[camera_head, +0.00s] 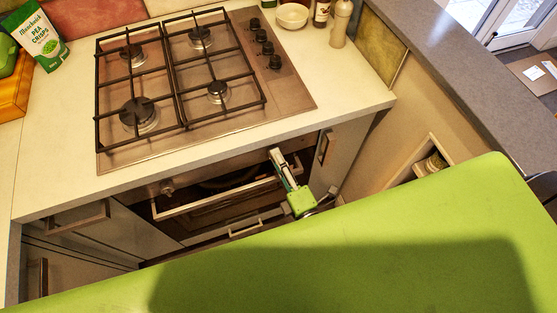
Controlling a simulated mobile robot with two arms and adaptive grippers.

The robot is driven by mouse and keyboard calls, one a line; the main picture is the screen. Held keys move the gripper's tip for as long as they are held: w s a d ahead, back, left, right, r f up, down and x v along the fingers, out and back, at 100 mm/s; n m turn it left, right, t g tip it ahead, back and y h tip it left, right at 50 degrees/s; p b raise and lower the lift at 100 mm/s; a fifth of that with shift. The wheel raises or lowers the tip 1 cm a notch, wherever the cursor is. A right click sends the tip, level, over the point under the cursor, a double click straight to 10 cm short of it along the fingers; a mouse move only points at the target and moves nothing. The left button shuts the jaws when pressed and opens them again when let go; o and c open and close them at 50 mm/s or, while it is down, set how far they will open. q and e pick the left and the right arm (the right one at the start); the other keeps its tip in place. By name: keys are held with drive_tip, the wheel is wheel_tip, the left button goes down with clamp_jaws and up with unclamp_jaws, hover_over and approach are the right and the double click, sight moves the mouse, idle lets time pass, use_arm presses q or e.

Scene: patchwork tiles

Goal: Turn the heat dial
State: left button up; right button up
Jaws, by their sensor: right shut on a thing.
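The built-in oven (215,195) is under the counter, below the gas hob. One dial (167,187) shows at the left of the oven's front panel, apart from my gripper. My right gripper (276,153) is at the right end of this panel, just under the counter edge, with its fingers pointing away from me. It is shut on what appears to be a heat dial, which its fingers hide. I cannot tell how far that dial is turned. My left gripper is not in view.
The gas hob (120,159) has several black knobs (268,48) on its right side. A bowl (292,15), a pepper mill (340,24) and a green bag of pea crisps (37,35) stand on the counter (345,85). The oven handle (215,197) sticks out below the panel.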

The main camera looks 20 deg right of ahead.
drive_tip(key=m+h, duration=0.1)
drive_tip(key=m, duration=0.9)
drive_tip(key=m+h, duration=0.1)
drive_tip(key=m, duration=0.8)
drive_tip(key=m+h, duration=0.1)
drive_tip(key=m, duration=0.9)
drive_tip(key=shift+a+m, duration=0.25)
drive_tip(key=shift+m, duration=0.05)
drive_tip(key=shift+r+m+g, duration=0.1)
drive_tip(key=shift+m+g, duration=0.4)
drive_tip(key=shift+m, duration=3.6)
drive_tip(key=shift+b, duration=0.3)
drive_tip(key=o, duration=1.1)
